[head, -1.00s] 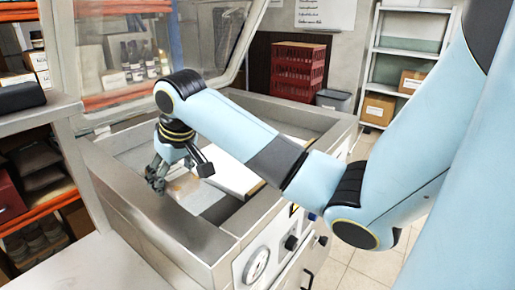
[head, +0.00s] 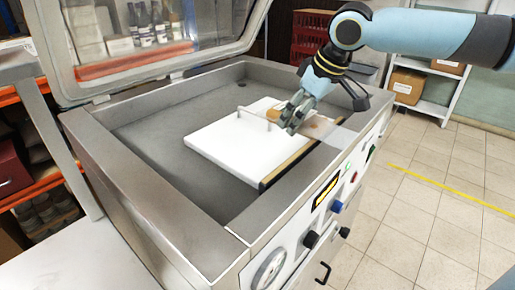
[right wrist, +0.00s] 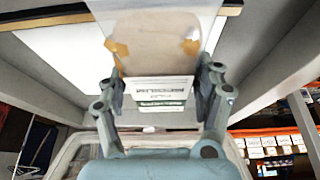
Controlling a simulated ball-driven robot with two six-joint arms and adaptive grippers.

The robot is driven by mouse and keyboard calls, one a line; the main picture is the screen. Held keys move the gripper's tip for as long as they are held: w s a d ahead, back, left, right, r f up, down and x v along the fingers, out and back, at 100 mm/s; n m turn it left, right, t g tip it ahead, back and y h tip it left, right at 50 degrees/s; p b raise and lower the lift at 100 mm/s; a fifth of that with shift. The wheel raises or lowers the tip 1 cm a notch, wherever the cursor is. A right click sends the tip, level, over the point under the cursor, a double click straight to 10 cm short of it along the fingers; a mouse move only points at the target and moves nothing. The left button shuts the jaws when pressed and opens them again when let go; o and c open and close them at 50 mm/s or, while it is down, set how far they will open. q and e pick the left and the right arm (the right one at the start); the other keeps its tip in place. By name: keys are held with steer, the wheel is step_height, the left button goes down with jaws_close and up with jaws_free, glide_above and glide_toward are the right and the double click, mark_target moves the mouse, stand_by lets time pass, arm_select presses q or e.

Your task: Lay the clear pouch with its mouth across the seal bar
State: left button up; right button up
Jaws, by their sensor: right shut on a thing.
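My right gripper (head: 294,114) is over the right part of the chamber. In the right wrist view its fingers (right wrist: 162,95) hold the clear pouch (right wrist: 160,42), which has tan contents and a white and green label (right wrist: 160,90). In the head view, part of the clear pouch (head: 341,138) shows beyond the fingers, over the front rim. The seal bar (head: 287,164) is a dark and tan strip along the front edge of the white plate (head: 225,143). In the right wrist view the pouch's clear end reaches across the strip (right wrist: 50,19). Contact cannot be told. My left gripper is out of view.
The sealing machine's lid (head: 160,50) stands open behind the chamber. A metal rim (head: 165,192) surrounds the chamber, whose grey floor (head: 170,110) is bare left of the plate. A thin bracket (head: 254,118) stands on the plate. Red crates (head: 308,35) stand behind.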

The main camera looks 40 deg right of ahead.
mark_target(271, 110)
steer(key=w+f, duration=0.1)
steer(key=w, duration=0.1)
steer(key=w+a+f, duration=0.2)
steer(key=w, duration=0.1)
steer(key=shift+w+a+f+b, duration=0.2)
steer(key=shift+w+b, duration=0.15)
steer(key=shift+b, duration=0.05)
steer(key=w+f, duration=0.2)
steer(key=w, duration=0.1)
steer(key=w+a+f, duration=0.1)
steer(key=shift+w+a, duration=0.1)
steer(key=shift+w, duration=0.15)
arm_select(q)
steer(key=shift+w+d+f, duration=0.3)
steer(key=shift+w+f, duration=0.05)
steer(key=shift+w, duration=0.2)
arm_select(e)
steer(key=shift+f, duration=1.95)
steer(key=shift+f, duration=0.1)
steer(key=o, duration=1.4)
steer(key=shift+s, duration=0.1)
steer(key=shift+c, duration=0.2)
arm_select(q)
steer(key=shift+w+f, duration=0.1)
arm_select(e)
steer(key=v, duration=1.2)
